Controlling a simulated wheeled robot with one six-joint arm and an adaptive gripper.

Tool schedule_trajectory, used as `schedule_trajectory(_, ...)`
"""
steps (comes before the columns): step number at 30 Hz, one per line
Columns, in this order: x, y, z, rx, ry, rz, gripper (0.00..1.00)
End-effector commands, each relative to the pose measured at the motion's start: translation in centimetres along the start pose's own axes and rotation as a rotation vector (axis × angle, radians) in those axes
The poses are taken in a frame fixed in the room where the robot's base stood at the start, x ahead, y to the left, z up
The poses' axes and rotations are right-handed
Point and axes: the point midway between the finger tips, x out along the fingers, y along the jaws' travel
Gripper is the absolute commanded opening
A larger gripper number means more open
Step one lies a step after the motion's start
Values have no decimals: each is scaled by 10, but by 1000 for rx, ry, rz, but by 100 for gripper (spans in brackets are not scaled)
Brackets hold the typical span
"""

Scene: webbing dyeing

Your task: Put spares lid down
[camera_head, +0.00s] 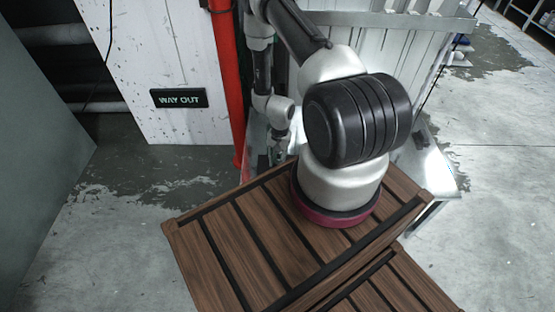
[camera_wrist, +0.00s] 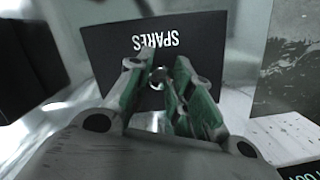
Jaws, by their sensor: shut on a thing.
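The spares lid (camera_wrist: 195,45) is a dark flat panel with white "SPARES" lettering, upside down in the wrist view. A small round knob (camera_wrist: 158,76) shows between my fingertips, in front of the panel. My gripper (camera_wrist: 157,80), with green-sided fingers, is shut on this knob. Whether the lid touches a surface below is not clear. In the head view my gripper (camera_head: 279,150) points down over a metal bench, beyond the slatted wood. The lid cannot be made out there, as my arm and the wood edge hide much of that spot.
A metal bench (camera_head: 425,165) stands behind the slatted wood. A red pipe (camera_head: 228,80) rises just left of my gripper, beside a white wall with a "WAY OUT" sign (camera_head: 179,98). A dark block (camera_wrist: 25,65) stands left in the wrist view. Floor at right is mostly open.

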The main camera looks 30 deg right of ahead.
Motion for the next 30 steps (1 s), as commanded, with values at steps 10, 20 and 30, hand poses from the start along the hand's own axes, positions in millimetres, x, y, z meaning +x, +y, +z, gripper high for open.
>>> schedule_trajectory(10,0,0,0,0,0,0,43)
schedule_trajectory(20,-28,-1,0,-1,2,-2,43)
schedule_trajectory(30,-101,-1,0,-1,2,-2,43)
